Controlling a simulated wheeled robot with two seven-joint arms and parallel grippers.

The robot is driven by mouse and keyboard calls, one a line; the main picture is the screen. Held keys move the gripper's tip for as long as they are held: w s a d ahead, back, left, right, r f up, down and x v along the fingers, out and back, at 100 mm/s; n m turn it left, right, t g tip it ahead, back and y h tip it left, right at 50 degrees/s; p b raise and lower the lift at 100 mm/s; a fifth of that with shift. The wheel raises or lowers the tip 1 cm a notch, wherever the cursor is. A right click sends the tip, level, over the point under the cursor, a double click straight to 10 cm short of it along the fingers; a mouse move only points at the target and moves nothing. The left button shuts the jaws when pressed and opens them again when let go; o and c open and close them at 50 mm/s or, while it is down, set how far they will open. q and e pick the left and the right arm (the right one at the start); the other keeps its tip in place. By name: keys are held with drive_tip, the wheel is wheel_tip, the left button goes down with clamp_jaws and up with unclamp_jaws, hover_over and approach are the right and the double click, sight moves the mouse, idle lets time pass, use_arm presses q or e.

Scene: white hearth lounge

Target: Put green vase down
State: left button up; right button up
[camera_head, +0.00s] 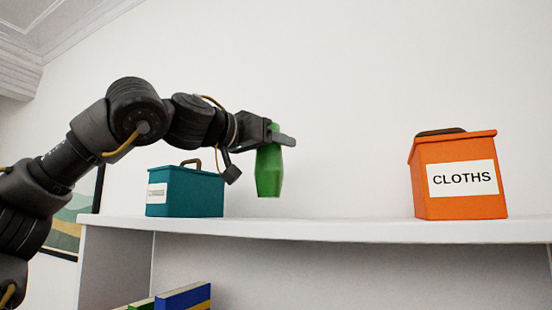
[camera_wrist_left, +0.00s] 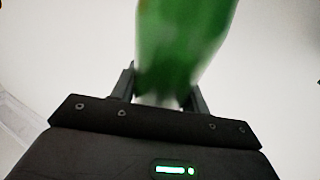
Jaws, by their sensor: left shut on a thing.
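The green vase (camera_head: 269,176) is held in the air by my left gripper (camera_head: 284,139), which is shut on its upper part. The vase hangs nearly upright, with its base a little above the level of the white shelf top (camera_head: 330,229). In the left wrist view the vase (camera_wrist_left: 182,45) stands between the two fingers of my left gripper (camera_wrist_left: 168,95), large and partly cut off by the top edge. My right gripper is not in either view.
A teal box (camera_head: 190,193) with a handle and a label stands on the shelf, left of the vase. An orange box (camera_head: 458,177) labelled CLOTHS stands to the right. The shelf top between them looks clear. Books (camera_head: 183,297) show below.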

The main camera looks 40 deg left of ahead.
sight(277, 164)
use_arm(q)
drive_tip(key=shift+w+d+f, duration=0.15)
drive_tip(key=shift+d, duration=0.05)
drive_tip(key=shift+w+f, duration=0.2)
drive_tip(key=shift+w, duration=0.05)
wheel_tip(277, 164, down, 3)
drive_tip(key=shift+w+p, duration=0.15)
drive_tip(key=shift+p, duration=0.25)
drive_tip(key=shift+a+f, duration=0.2)
drive_tip(key=shift+a, duration=0.1)
drive_tip(key=shift+d+f, duration=0.1)
drive_tip(key=shift+d, duration=0.25)
drive_tip(key=o, duration=0.9)
drive_tip(key=shift+o, duration=1.1)
drive_tip(key=shift+a, duration=0.15)
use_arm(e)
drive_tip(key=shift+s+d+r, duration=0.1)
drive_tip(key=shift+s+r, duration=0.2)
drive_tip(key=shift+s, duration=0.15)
